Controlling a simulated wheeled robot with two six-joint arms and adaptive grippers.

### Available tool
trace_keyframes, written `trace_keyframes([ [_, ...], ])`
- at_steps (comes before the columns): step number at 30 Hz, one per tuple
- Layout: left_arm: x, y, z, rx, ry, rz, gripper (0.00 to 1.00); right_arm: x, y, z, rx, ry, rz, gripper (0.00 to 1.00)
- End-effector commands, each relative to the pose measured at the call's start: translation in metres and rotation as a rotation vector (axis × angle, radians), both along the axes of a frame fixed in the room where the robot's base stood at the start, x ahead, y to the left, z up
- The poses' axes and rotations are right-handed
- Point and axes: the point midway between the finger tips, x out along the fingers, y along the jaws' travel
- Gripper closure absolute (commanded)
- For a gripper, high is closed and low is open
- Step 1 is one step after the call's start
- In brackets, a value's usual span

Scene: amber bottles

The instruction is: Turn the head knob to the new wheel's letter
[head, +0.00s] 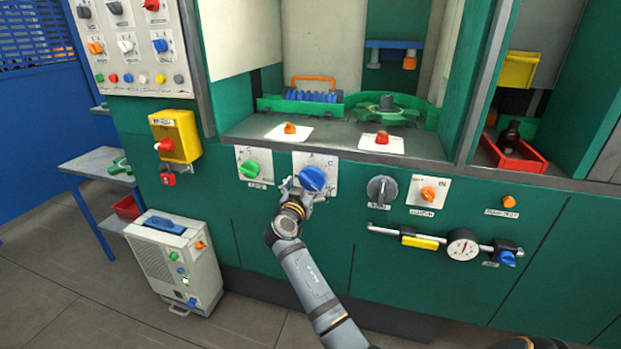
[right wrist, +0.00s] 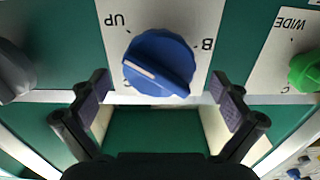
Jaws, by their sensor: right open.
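The blue head knob (head: 313,178) sits on a white plate on the green machine front. In the right wrist view the knob (right wrist: 160,63) shows with its plate upside down. "UP" and "B" can be read there, and a partly hidden mark lies at its lower left. The white line on the knob points left and slightly up in that view. My right gripper (head: 300,190) is open just in front of the knob; its pads (right wrist: 162,95) stand apart at the knob's near side, with nothing between them. A green wheel (head: 387,106) lies inside the machine; I see no letter on it. My left gripper is not in view.
A green knob (head: 249,170) on its own plate is left of the blue knob, a grey knob (head: 382,190) right of it. A bar with a gauge (head: 463,248) runs lower right. A yellow switch box (head: 177,137) juts out left; a pale unit (head: 178,266) stands on the floor.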

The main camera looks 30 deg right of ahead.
Motion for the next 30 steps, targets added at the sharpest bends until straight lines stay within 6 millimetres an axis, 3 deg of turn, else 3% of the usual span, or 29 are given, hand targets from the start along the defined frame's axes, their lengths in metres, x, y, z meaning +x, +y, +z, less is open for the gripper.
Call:
trace_keyframes([
  [6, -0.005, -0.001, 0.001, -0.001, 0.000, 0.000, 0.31, 0.020, -0.024, 0.000, -0.001, 0.002, 0.000, 0.00],
  [16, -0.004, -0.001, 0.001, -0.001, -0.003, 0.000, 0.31, 0.023, -0.028, -0.001, 0.002, 0.001, 0.001, 0.00],
  [28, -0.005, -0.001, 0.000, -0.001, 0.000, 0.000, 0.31, 0.023, -0.027, -0.001, 0.001, 0.002, 0.001, 0.53],
  [30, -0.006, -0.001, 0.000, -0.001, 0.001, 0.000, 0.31, 0.023, -0.027, -0.001, 0.001, 0.002, 0.001, 0.55],
])
